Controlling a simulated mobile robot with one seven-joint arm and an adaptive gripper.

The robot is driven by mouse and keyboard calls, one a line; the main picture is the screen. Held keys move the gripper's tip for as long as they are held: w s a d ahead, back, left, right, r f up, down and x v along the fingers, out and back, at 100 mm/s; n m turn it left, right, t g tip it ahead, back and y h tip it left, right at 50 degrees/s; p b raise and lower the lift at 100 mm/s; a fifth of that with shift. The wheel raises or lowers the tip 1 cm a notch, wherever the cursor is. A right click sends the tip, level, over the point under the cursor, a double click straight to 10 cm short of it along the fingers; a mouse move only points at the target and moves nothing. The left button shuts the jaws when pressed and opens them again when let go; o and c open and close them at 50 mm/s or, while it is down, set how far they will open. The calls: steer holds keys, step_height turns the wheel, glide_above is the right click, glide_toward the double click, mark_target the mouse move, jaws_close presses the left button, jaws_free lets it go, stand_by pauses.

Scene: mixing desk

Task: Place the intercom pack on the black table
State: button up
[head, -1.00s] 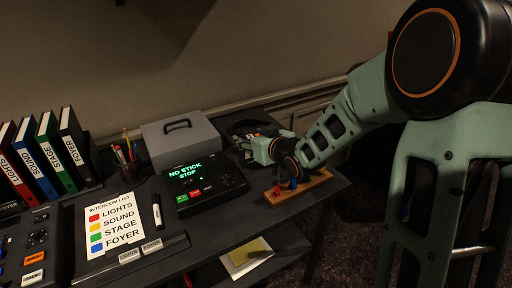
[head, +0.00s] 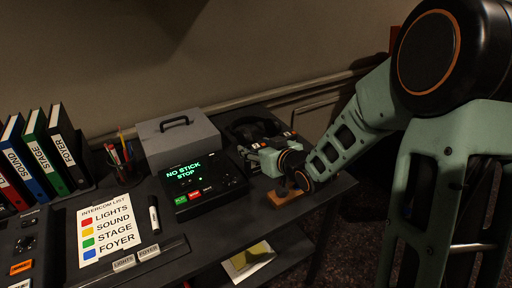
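The black table (head: 222,228) runs across the view and carries the desk equipment. My gripper (head: 247,158) is low over its right part, just right of the console with the lit screen and in front of the dark headset. The fingers point left and are small and partly hidden by the pale green gripper body, so I cannot tell whether they are open or shut. I cannot make out a thing that is clearly the intercom pack; small pieces with white and red marks show beside the gripper, too small to identify.
The console (head: 203,187) reads "NO STICK STOP". A grey cash box (head: 178,143), a headset (head: 250,130), a pen cup (head: 124,166), binders (head: 42,150), an intercom list (head: 105,228) and a marker (head: 153,214) stand around. A wooden block (head: 285,197) lies under my wrist.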

steer(key=shift+o, duration=1.2)
steer(key=shift+r, duration=0.15)
steer(key=shift+s+d+r, duration=0.1)
steer(key=shift+r, duration=0.1)
steer(key=b+v, duration=0.2)
steer(key=v, duration=0.9)
steer(key=shift+s, duration=0.3)
steer(key=shift+d, duration=0.1)
